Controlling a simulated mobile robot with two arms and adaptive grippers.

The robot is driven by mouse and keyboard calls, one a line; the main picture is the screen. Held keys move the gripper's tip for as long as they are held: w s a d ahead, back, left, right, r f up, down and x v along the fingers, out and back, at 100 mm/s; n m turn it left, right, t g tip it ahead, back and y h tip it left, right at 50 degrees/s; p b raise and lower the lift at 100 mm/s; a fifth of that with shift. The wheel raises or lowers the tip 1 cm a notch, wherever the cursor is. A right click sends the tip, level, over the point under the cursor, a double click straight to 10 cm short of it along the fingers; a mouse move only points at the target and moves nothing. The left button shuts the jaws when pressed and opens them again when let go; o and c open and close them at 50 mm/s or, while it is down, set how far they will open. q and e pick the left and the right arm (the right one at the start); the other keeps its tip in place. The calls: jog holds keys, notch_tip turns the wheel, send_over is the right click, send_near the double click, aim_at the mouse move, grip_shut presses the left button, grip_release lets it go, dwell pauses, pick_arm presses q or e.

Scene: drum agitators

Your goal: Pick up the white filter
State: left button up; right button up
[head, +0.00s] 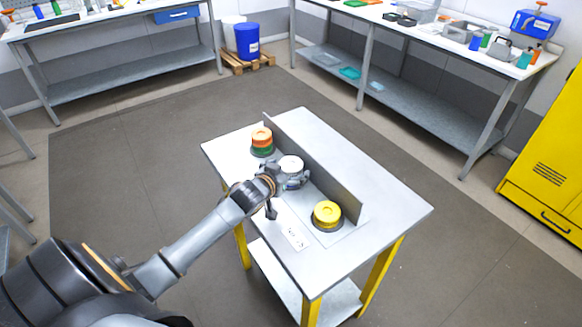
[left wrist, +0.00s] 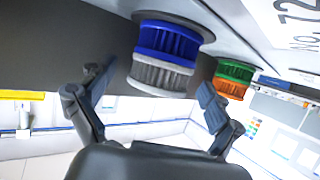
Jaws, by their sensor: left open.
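The white filter (head: 291,163) is a round ribbed disc on top of a blue filter (left wrist: 167,40), in the middle of the small table. The wrist view is upside down, so the white filter (left wrist: 160,75) hangs below the blue one there. My left gripper (head: 283,180) is open and close beside this stack. In the wrist view its two fingers (left wrist: 155,88) stand apart, one on either side of the white filter in the picture. I cannot tell whether they touch it. In the head view the gripper partly hides the stack. My right gripper is not in view.
An orange filter (head: 262,135) sits on a green one (head: 262,150) behind the stack. A yellow filter (head: 327,212) sits nearer the front. A thin upright grey panel (head: 315,170) runs along the table just right of the stacks. The tabletop (head: 385,205) right of it is clear.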

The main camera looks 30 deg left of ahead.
pick_arm(q)
jog(key=c, duration=1.1)
jog(key=shift+o, duration=0.2)
